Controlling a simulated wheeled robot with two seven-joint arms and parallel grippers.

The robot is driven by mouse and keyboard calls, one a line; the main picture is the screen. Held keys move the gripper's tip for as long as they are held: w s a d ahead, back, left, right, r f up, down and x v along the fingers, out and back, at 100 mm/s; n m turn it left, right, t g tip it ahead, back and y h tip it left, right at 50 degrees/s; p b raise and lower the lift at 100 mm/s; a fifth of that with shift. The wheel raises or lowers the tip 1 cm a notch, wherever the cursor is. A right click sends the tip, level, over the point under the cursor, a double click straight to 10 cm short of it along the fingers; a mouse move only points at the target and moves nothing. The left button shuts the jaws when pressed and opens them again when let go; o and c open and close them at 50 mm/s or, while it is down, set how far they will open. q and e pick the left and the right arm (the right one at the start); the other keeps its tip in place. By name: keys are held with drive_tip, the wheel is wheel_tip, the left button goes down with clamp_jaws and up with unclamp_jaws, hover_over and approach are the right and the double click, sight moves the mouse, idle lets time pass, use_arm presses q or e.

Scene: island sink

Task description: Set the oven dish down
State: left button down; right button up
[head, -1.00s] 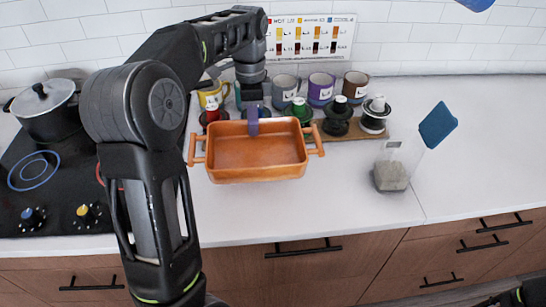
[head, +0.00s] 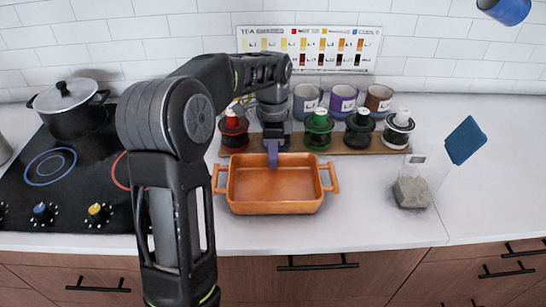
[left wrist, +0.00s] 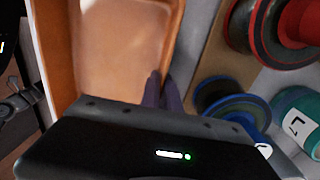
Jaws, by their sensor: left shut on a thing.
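The oven dish (head: 274,190) is an orange-brown rectangular pan with a loop handle at each end. In the head view it is level and empty over the white counter, in front of the wooden rack. I cannot tell whether its base touches the counter. My left gripper (head: 272,152) reaches over from behind and is shut on the middle of the dish's far rim. In the left wrist view the purple-grey fingers (left wrist: 162,90) pinch the dish wall beside the dish's inside (left wrist: 125,45). My right gripper is out of view.
The wooden rack (head: 350,150) close behind holds several lidded jars, with mugs (head: 343,98) at the back. A black cooktop with a lidded pot (head: 70,108) is at left. A clear container (head: 413,188) stands at right. Counter (head: 350,220) is clear before and right of the dish.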

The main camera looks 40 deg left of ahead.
use_arm(q)
drive_tip(key=shift+f, duration=0.1)
drive_tip(key=shift+f, duration=0.2)
drive_tip(key=c, duration=1.6)
unclamp_jaws()
drive_tip(key=shift+r, duration=0.15)
drive_tip(key=shift+r, duration=0.5)
wheel_tip(320, 180, up, 11)
drive_tip(key=p, duration=0.6)
drive_tip(key=shift+w+a, duration=0.25)
drive_tip(key=shift+w, duration=0.1)
